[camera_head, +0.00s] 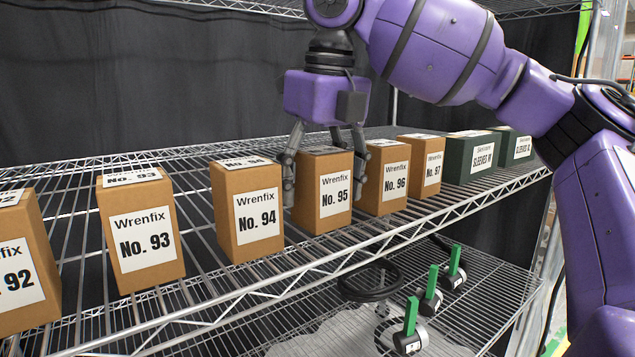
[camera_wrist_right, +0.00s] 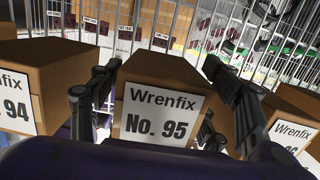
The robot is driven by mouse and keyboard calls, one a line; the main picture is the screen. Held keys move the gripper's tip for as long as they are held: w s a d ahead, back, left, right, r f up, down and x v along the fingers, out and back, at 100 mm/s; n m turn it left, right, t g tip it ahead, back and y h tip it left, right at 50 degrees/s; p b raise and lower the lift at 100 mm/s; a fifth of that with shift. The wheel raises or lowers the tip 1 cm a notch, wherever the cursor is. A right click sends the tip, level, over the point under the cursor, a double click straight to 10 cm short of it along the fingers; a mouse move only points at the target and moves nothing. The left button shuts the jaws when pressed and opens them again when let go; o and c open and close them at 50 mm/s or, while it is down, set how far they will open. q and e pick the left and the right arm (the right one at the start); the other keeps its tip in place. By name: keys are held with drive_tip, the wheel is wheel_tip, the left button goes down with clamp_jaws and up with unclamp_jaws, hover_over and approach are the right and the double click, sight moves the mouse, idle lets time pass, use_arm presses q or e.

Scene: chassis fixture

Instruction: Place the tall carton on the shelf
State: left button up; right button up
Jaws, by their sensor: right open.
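The brown carton No. 95 (camera_head: 323,190) stands upright on the wire shelf (camera_head: 395,232), in a row of similar cartons. My right gripper (camera_head: 324,184) points down over it, fingers open, one on each side of the carton. In the right wrist view, carton No. 95 (camera_wrist_right: 158,108) sits between the two spread fingers (camera_wrist_right: 161,68); I cannot tell if either touches it. The left finger is in the gap beside carton No. 94 (camera_head: 247,212), the right one beside carton No. 96 (camera_head: 384,180). My left gripper is not in view.
Cartons No. 93 (camera_head: 141,232) and No. 92 (camera_head: 18,262) stand at left, No. 97 (camera_head: 421,165) and dark green boxes (camera_head: 470,160) at right. Gaps beside No. 95 are narrow. Green-handled valves (camera_head: 428,292) and a black handwheel (camera_head: 368,282) lie on the lower shelf.

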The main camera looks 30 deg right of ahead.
drive_tip(key=shift+r, duration=0.1)
drive_tip(key=r, duration=0.4)
drive_tip(key=s+r, duration=0.1)
drive_tip(key=r, duration=0.7)
drive_tip(key=shift+s, duration=0.4)
drive_tip(key=shift+f, duration=0.1)
